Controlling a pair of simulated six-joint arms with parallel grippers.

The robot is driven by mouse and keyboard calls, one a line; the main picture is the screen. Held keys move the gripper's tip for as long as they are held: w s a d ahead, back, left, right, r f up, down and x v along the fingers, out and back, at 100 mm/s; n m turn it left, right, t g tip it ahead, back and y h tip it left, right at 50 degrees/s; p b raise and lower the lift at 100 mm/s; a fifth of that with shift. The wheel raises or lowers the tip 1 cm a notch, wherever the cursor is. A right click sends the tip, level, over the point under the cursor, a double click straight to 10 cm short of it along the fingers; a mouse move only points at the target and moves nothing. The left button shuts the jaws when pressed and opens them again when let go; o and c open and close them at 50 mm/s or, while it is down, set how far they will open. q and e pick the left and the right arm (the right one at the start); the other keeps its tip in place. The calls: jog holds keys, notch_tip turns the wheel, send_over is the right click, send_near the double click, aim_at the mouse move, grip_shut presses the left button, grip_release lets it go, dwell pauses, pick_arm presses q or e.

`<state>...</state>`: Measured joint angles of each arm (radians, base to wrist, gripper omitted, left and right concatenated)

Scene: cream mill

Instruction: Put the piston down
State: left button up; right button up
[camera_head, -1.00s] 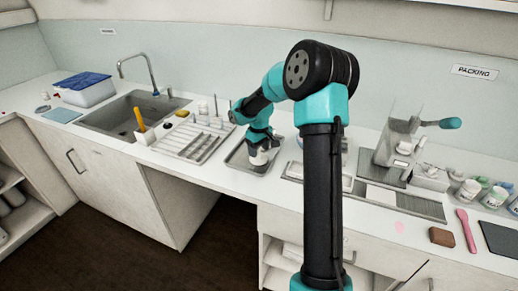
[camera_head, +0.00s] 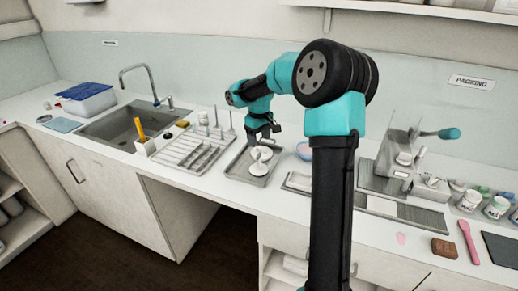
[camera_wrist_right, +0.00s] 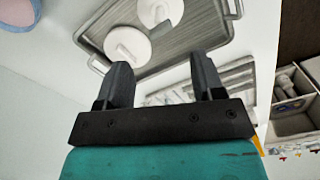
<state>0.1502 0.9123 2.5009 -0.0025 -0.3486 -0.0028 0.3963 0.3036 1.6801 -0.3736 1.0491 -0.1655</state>
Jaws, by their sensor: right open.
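A shallow grey metal tray (camera_head: 232,166) stands on the counter, right of the drying rack. Two round white parts lie in it: a nearer disc (camera_head: 257,169) with a raised stub and a farther one (camera_head: 263,153). In the right wrist view, the nearer disc (camera_wrist_right: 122,58) and the farther one (camera_wrist_right: 160,12) lie close together, the farther cut off by the frame edge. I cannot tell for sure which is the piston. My right gripper (camera_head: 264,137) is open and empty above the tray; its spread fingers (camera_wrist_right: 160,72) touch neither disc. My left gripper is out of view.
The drying rack (camera_head: 190,148) and sink (camera_head: 125,125) are left of the tray. A press (camera_head: 398,150) with a teal handle stands farther right.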

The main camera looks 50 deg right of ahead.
jog(key=shift+r, duration=1.05)
